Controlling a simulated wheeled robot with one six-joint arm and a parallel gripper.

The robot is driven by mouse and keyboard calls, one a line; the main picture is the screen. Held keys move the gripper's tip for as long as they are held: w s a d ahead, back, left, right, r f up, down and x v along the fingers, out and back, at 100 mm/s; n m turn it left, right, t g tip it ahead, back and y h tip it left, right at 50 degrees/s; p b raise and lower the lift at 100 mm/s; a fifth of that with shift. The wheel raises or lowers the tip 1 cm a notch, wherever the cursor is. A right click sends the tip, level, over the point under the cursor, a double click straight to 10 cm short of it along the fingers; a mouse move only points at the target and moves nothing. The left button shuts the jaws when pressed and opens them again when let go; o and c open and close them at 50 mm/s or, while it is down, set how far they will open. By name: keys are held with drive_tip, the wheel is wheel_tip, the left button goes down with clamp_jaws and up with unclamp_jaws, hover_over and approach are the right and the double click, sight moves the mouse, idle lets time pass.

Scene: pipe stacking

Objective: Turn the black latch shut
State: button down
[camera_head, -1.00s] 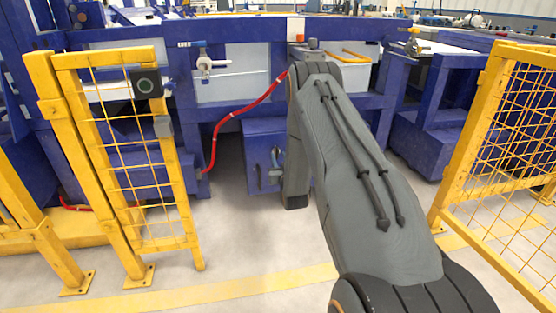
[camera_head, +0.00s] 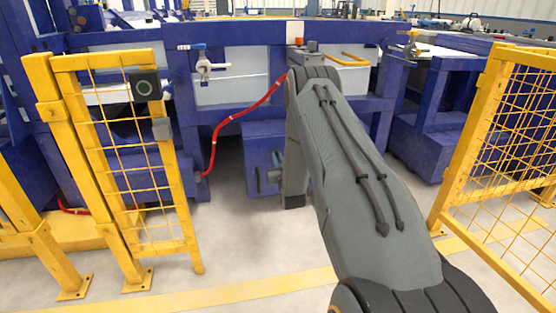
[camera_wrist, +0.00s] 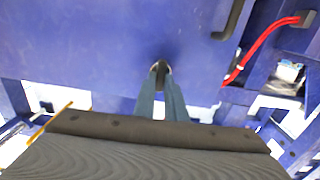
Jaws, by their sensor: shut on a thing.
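The black latch (camera_wrist: 160,68) is on the blue cabinet door (camera_wrist: 100,50) in the wrist view. Only a small dark part of it shows between my fingertips. My gripper (camera_wrist: 160,72) is shut on the latch, with one finger on each side of it. In the head view the blue cabinet (camera_head: 262,142) stands low under the bench. My wrist and forearm cover part of its front there, and the latch is too small to make out.
A dark bar handle (camera_wrist: 231,20) is on the door, and a red hose (camera_wrist: 262,48) runs beside it. Yellow mesh fences (camera_head: 150,190) stand left and right (camera_head: 500,150). The floor before the cabinet is clear.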

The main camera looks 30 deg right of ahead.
drive_tip(key=shift+a+f+n+p, duration=0.15)
drive_tip(key=shift+n+p, duration=1.45)
drive_tip(key=shift+n, duration=2.8)
drive_tip(key=shift+a+f+n+p, duration=0.1)
drive_tip(key=shift+n+p, duration=1.5)
drive_tip(key=shift+n, duration=2.8)
drive_tip(key=c, duration=1.8)
unclamp_jaws()
